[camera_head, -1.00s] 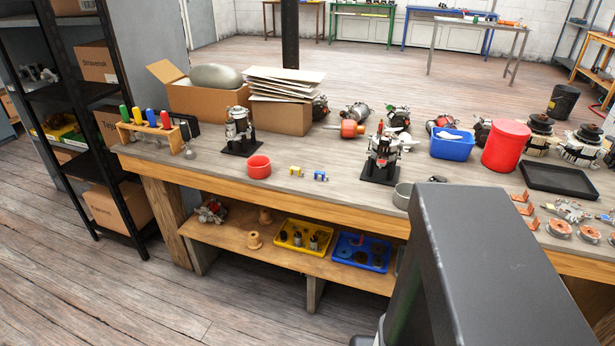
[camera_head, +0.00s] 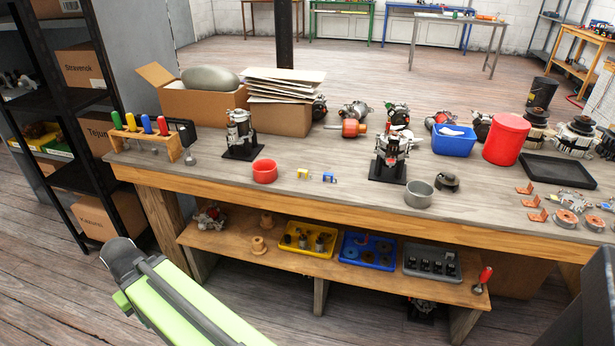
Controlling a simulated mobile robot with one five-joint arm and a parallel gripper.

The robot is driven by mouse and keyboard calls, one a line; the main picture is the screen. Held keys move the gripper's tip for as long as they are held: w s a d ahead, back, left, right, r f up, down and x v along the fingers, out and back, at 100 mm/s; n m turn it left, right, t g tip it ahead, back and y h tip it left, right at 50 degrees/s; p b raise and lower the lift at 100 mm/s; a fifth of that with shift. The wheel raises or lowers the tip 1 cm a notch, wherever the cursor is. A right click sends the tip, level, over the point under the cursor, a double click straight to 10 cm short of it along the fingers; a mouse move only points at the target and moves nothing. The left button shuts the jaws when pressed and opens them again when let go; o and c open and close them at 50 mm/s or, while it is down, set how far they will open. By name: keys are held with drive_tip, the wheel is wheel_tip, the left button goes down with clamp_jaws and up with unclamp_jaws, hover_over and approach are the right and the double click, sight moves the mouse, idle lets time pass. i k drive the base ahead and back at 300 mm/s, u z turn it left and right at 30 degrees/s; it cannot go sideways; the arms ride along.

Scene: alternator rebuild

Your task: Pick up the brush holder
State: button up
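I cannot tell for sure which part is the brush holder. A small black part (camera_head: 447,182) lies on the workbench (camera_head: 330,204), right of a grey cup (camera_head: 419,195). Several small black blocks sit in a grey tray (camera_head: 408,270) on the lower shelf. A small yellow part (camera_head: 303,173) and a small blue part (camera_head: 328,177) lie on the bench between a red bowl and a black-based stand. A green and dark part of my arm shows at lower left, in front of the bench. My gripper's fingers are not visible.
The red bowl (camera_head: 265,171), stands with alternator parts (camera_head: 390,150), a blue bin (camera_head: 453,143) and a red bucket (camera_head: 506,139) crowd the bench. Yellow (camera_head: 285,240) and blue trays (camera_head: 369,239) and a red-handled screwdriver (camera_head: 483,280) are on the lower shelf. The front bench strip is mostly clear.

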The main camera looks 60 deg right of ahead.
sight(306, 171)
drive_tip(key=z, duration=0.15)
drive_tip(key=i, duration=1)
drive_tip(key=u, duration=0.1)
